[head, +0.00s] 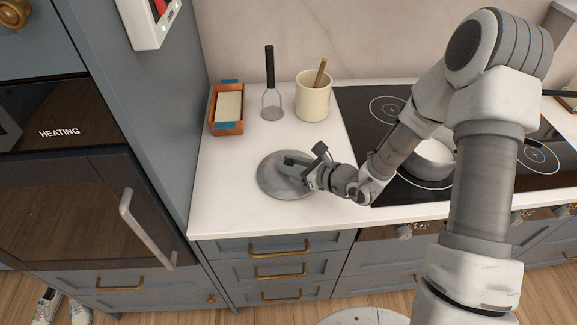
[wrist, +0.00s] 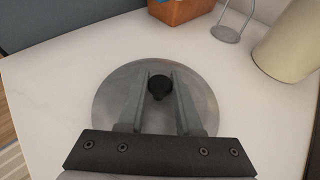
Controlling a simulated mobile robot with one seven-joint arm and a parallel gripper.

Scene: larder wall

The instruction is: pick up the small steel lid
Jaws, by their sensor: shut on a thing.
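The small steel lid (head: 272,178) is a round grey disc on the white counter, left of the hob. It also shows in the wrist view (wrist: 115,97), with a dark round knob (wrist: 159,87) at its middle. My gripper (head: 289,162) reaches in from the right over the lid. In the wrist view its two fingers (wrist: 160,90) stand on either side of the knob and are shut on it. The lid looks flat and level; I cannot tell whether it touches the counter.
An orange-brown box (head: 226,124), a masher (head: 271,100) and a cream crock (head: 313,97) with a wooden handle stand behind the lid. The black hob (head: 375,120) with a pot (head: 431,160) lies to the right. The counter (head: 222,200) is clear around the lid.

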